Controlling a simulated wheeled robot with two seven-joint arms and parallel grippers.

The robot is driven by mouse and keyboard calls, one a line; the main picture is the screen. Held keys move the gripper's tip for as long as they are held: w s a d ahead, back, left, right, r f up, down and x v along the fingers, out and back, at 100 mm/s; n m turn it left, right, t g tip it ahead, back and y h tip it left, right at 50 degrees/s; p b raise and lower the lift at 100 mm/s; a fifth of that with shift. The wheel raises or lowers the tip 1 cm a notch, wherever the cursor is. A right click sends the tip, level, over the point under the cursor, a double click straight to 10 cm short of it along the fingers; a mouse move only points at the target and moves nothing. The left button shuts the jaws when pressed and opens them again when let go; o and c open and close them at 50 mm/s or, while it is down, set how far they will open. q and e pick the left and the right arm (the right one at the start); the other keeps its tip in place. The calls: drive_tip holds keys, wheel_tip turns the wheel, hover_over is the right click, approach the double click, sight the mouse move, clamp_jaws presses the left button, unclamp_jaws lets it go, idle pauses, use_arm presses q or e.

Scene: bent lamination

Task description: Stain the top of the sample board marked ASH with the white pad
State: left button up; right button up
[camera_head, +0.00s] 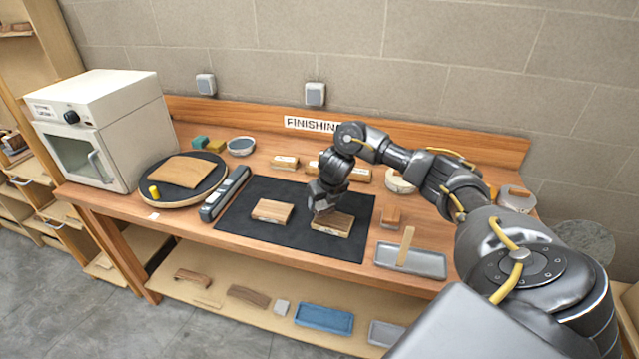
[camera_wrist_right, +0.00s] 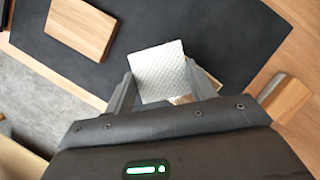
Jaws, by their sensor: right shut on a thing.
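My right gripper (camera_head: 322,211) is low over the right-hand sample board (camera_head: 334,226) on the black mat. In the right wrist view the gripper (camera_wrist_right: 161,86) is shut on a white quilted pad (camera_wrist_right: 160,68), which covers most of that board. Whether the pad touches the board's top I cannot tell. Another sample board (camera_head: 271,211) lies to the left on the mat and shows in the wrist view (camera_wrist_right: 82,28). The front edges of both boards bear marks too small to read, so I cannot tell which is ASH. My left gripper is not in view.
The black mat (camera_head: 245,222) has bare room around the boards. A grey tray (camera_head: 425,264) with a wooden stick and a small wooden block (camera_head: 390,217) stand to the right. A round turntable (camera_head: 160,200) and white oven (camera_head: 100,130) are at the left. Several small boards lie behind.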

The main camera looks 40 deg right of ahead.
wheel_tip(320, 180, up, 2)
drive_tip(key=shift+r+p, duration=0.1)
drive_tip(key=shift+p, duration=0.55)
drive_tip(key=shift+w+r+p, duration=0.25)
drive_tip(key=shift+r+p, duration=0.65)
drive_tip(key=shift+s+r, duration=0.15)
drive_tip(key=shift+r, duration=0.05)
drive_tip(key=shift+f, duration=0.1)
